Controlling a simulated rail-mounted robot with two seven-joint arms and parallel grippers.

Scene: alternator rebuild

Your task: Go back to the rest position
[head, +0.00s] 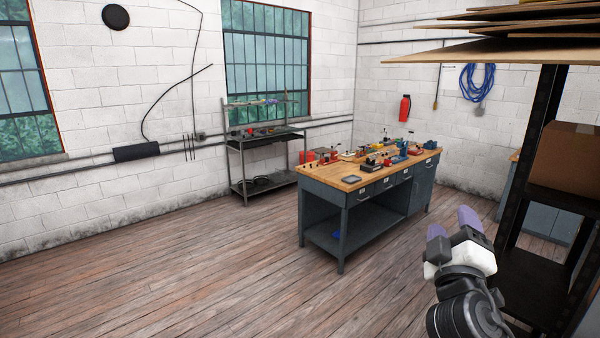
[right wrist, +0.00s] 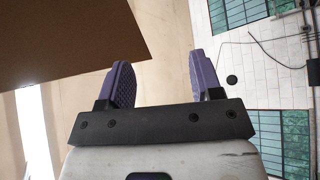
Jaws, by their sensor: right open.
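My right gripper (head: 452,224) is at the lower right of the head view, beside a dark shelf rack. Its purple fingers point upward. In the right wrist view the two purple fingers (right wrist: 160,88) stand apart with nothing between them, so it is open and empty. My left gripper is not in view.
The dark rack (head: 528,150) stands close on the right, with brown sheets (head: 490,50) on top and a cardboard box (head: 568,163) on a shelf. A workbench (head: 325,182) with several small parts stands ahead. A metal shelf (head: 234,160) is by the wall. The left floor is clear.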

